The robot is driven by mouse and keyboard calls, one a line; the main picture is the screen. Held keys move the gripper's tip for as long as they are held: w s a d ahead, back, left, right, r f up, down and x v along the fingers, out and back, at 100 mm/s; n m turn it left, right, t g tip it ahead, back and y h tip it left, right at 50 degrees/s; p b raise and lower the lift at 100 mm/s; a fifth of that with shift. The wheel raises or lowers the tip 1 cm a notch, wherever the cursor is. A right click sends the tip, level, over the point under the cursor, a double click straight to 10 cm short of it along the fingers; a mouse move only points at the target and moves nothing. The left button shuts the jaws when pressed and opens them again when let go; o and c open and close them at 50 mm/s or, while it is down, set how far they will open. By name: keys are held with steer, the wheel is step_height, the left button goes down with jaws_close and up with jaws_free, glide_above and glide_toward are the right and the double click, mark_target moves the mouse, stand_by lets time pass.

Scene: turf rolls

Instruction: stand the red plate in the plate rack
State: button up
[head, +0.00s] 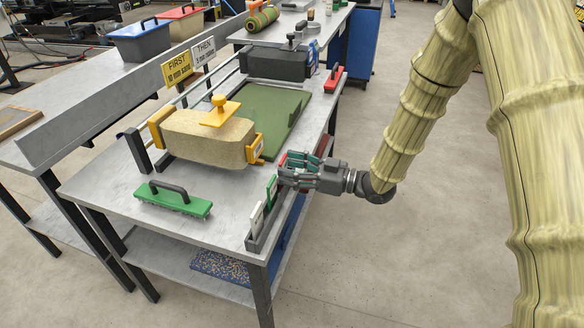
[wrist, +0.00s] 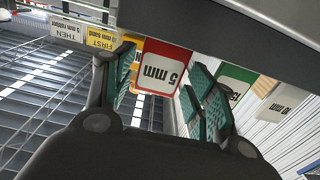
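The red plate (wrist: 163,70) has a white label reading 5 mm and shows between my fingers in the wrist view. In the head view only a small red part (head: 283,159) shows at my fingertips. My gripper (head: 297,163) is at the right edge of the table, with teal pads on both sides of the plate (wrist: 160,90). The fingers are apart by about the plate's width; whether they press on it I cannot tell. The plate rack (head: 262,238) runs along that edge. The red plate lines up with the green plate (head: 271,187) and white plate (head: 257,217); its lower end is hidden.
A green-backed brush (head: 173,199) lies at the table's front left. The floor right of the table is clear.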

stand_by(0.3)
steer(key=shift+r, duration=0.25)
steer(key=v, duration=1.2)
steer(key=shift+f, duration=0.1)
steer(key=s+d+f+m+t+h, duration=0.1)
steer(key=s+f+m+h, duration=0.15)
steer(key=f, duration=0.55)
steer(key=s+d+f+m+h, duration=0.15)
steer(key=f+m+h, duration=0.25)
steer(key=f, duration=0.5)
steer(key=s+d+f+m+t+h, duration=0.1)
steer(key=s+f+m+h, duration=0.25)
steer(key=f, duration=0.45)
steer(key=s+d+f+m+g+h, duration=0.1)
steer(key=s+f, duration=0.3)
steer(key=s, duration=0.5)
steer(key=s+d+f+m+g+h, duration=0.2)
steer(key=s+d+f+g+h, duration=0.1)
steer(key=s, duration=0.6)
steer(key=s+d+f+m+g+h, duration=0.1)
steer(key=s+d+f+g+h, duration=0.2)
steer(key=s+f, duration=0.3)
steer(key=s, duration=0.4)
steer(key=shift+d+m+g, duration=0.3)
steer(key=shift+d+m, duration=0.1)
